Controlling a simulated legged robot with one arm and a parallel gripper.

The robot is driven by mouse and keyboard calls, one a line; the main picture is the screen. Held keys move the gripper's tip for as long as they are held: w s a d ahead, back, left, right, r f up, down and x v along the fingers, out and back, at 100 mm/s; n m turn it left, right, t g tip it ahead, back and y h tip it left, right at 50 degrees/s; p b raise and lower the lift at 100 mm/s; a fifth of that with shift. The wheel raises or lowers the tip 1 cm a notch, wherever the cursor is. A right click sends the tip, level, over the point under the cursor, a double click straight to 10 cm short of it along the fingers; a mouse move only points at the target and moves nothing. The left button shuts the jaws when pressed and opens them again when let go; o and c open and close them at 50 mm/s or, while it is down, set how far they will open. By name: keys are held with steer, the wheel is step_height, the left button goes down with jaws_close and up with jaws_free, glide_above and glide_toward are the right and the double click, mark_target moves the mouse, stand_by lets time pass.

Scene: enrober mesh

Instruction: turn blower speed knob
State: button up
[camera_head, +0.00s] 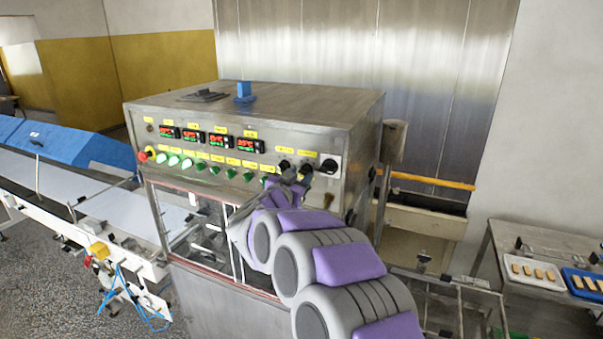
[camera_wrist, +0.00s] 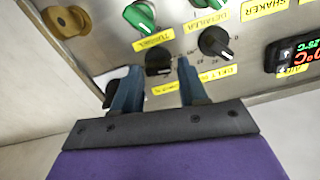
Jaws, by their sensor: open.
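A steel control cabinet (camera_head: 240,120) carries a row of knobs below red displays. My gripper (camera_head: 297,178) reaches up to the panel's right part. In the wrist view my gripper (camera_wrist: 157,72) is open, with one dark blue finger on each side of a black knob (camera_wrist: 158,62). I cannot tell whether the fingers touch it. The yellow label by this knob is partly hidden by my gripper and I cannot read it as blower speed. Another black knob (camera_wrist: 213,42) with a white pointer and scale marks sits just right of the fingers.
A larger black switch on a white plate (camera_head: 328,166) is close to the right of my gripper. Green knobs (camera_wrist: 140,15) line the panel beside it. A conveyor (camera_head: 60,180) stands left; a table with trays (camera_head: 533,271) stands right.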

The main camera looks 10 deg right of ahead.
steer(key=shift+x, duration=0.95)
steer(key=c, duration=0.7)
steer(key=shift+o, duration=0.2)
